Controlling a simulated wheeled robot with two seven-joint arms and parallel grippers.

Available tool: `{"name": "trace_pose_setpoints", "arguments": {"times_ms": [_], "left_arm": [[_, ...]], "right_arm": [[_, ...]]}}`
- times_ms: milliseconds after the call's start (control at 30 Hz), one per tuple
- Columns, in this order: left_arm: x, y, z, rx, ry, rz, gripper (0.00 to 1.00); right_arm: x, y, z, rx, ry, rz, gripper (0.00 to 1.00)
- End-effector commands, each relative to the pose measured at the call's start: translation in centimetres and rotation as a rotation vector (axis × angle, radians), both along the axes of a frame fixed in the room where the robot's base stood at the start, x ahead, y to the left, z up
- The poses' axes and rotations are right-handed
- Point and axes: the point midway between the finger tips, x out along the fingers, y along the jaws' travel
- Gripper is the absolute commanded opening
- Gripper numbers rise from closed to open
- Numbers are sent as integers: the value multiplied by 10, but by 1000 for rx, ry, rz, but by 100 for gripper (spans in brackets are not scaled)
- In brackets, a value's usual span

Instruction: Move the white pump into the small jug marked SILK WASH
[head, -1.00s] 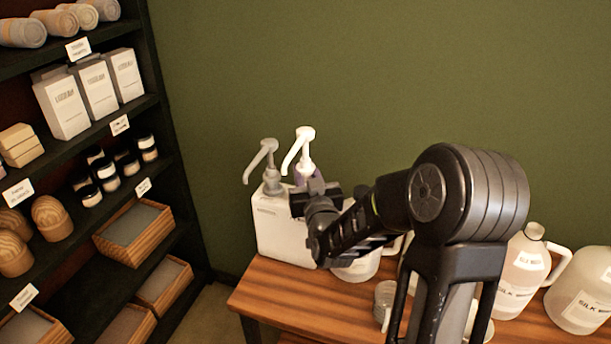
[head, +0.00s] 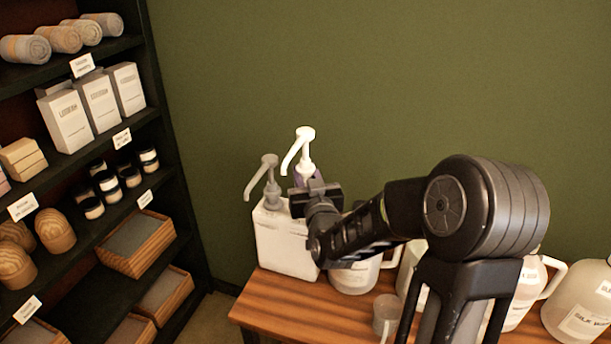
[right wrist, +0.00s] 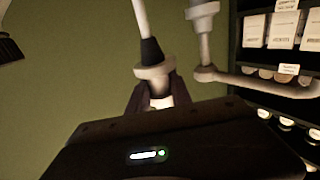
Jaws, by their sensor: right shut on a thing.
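My right gripper (head: 312,197) is shut on the white pump (head: 304,150), which stands upright with its spout to the left in the head view. The right wrist view, which looks upside down, shows the pump's pale collar (right wrist: 155,72) at the fingers (right wrist: 157,98), then a dark cone and a pale tube running off the top edge. The tube's end is out of sight. A jug (head: 532,285), partly behind my arm, stands at the right; its label is mostly hidden. A larger-looking jug (head: 583,290) beside it shows a SILK label. My left gripper is not in view.
A grey pump (head: 268,178) stands in a white container (head: 283,245), close left of the white pump. A white handled jug (head: 352,277) and a small clear cup (head: 386,312) stand on the wooden table (head: 285,300). A stocked shelf (head: 160,115) fills the left; a green wall is behind.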

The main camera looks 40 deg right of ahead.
Motion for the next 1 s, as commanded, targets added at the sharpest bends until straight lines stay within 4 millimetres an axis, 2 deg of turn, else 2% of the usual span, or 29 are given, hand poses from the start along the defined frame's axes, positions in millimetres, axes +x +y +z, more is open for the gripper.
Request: {"name": "trace_pose_setpoints", "arguments": {"times_ms": [33, 300, 533, 1000], "left_arm": [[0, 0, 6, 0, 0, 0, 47], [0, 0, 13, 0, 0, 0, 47], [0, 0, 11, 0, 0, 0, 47], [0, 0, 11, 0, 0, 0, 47]], "right_arm": [[0, 0, 9, 0, -3, 0, 0], [0, 0, 32, -1, -4, 0, 0], [0, 0, 49, 0, -5, -1, 0], [0, 0, 53, -1, -2, 0, 0]]}}
